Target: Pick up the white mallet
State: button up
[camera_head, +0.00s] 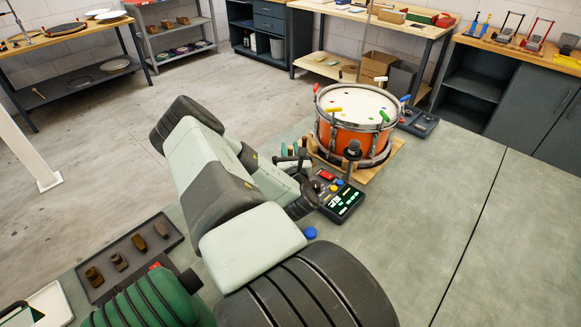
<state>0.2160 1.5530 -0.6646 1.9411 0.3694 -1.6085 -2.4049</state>
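I cannot single out a white mallet for certain. A group of small upright pieces with green and pale tops (291,151) stands left of the drum, partly hidden by my arm. A small white-topped piece (340,75) shows at the drum's far rim, too small to identify. The drum (345,138) has an orange shell, metal rims and a pale head, and sits on a wooden board (372,171). My gripper (303,178) is just left of the drum, near the upright pieces. My own arm links hide most of it, so its fingers and any held thing are unclear.
A control box (343,203) with lit displays and coloured buttons is in front of the drum. A blue disc (311,233) lies nearby. A dark tray (108,283) with brown blocks is at left. A dark device (418,122) is behind right. The bench's right side (440,225) is clear.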

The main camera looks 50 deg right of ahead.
grip_shut()
